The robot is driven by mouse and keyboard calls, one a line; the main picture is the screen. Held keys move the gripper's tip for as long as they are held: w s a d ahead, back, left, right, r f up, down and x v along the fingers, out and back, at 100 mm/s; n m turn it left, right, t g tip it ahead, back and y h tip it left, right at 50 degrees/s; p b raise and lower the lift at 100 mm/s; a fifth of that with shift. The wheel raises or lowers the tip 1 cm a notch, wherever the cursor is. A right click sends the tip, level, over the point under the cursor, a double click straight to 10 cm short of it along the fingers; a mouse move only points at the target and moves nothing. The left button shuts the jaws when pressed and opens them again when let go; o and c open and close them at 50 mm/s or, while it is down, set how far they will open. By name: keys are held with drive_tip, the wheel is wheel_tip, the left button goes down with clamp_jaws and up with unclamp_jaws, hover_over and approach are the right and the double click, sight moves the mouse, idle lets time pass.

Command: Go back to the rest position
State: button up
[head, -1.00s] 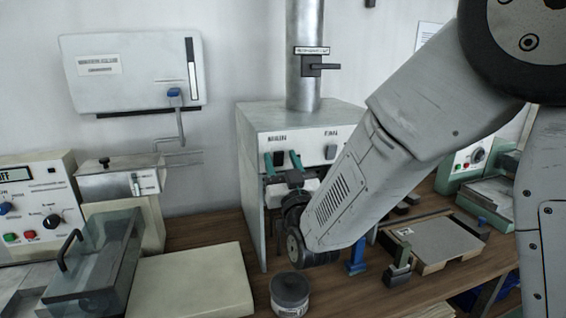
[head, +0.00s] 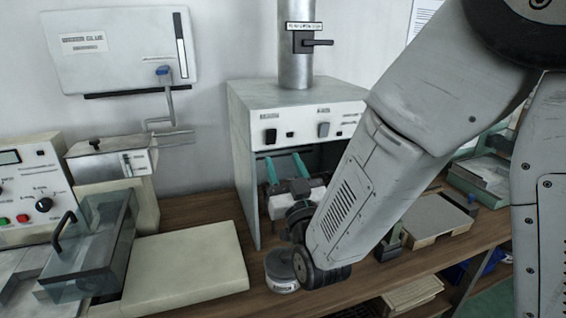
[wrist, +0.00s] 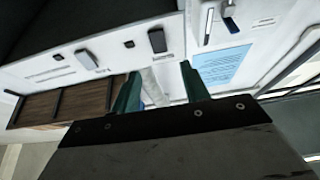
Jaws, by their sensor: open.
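My gripper (head: 286,168) has two teal fingers standing apart with nothing between them. In the head view it is in front of the dark opening of the grey cabinet (head: 250,115), pointing up and toward it. In the wrist view the gripper (wrist: 158,88) also shows open and empty, with the cabinet's switch panel (wrist: 125,50) beyond it. My forearm hides part of the cabinet and the bench behind it.
A round lidded jar (head: 281,268) stands on the wooden bench (head: 190,208), partly behind my wrist. A cream slab (head: 190,265) and a clear-lidded box (head: 95,250) are at left. A framed panel (head: 430,220) lies at right.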

drive_tip(key=f+g, duration=0.3)
drive_tip(key=f, duration=0.2)
drive_tip(key=f+g+h, duration=0.1)
drive_tip(key=f+g, duration=0.3)
drive_tip(key=s+f+n+g, duration=0.1)
drive_tip(key=f+g, duration=0.3)
drive_tip(key=f, duration=0.1)
drive_tip(key=shift+s+a+f+h, duration=0.1)
drive_tip(key=shift+a+f+h, duration=0.1)
drive_tip(key=shift+f+h, duration=0.1)
drive_tip(key=s+d+r+m+g+h, duration=0.2)
drive_tip(key=s+d+r+g, duration=0.3)
drive_tip(key=s+d, duration=0.7)
drive_tip(key=s+d+r+m+g+h, duration=0.2)
drive_tip(key=s+d+r+g, duration=0.2)
drive_tip(key=s+d+r, duration=0.3)
drive_tip(key=s+d, duration=0.4)
drive_tip(key=s, duration=0.3)
drive_tip(key=shift+s+d+r+g+h, duration=0.35)
drive_tip(key=shift+s+d+g+h, duration=0.05)
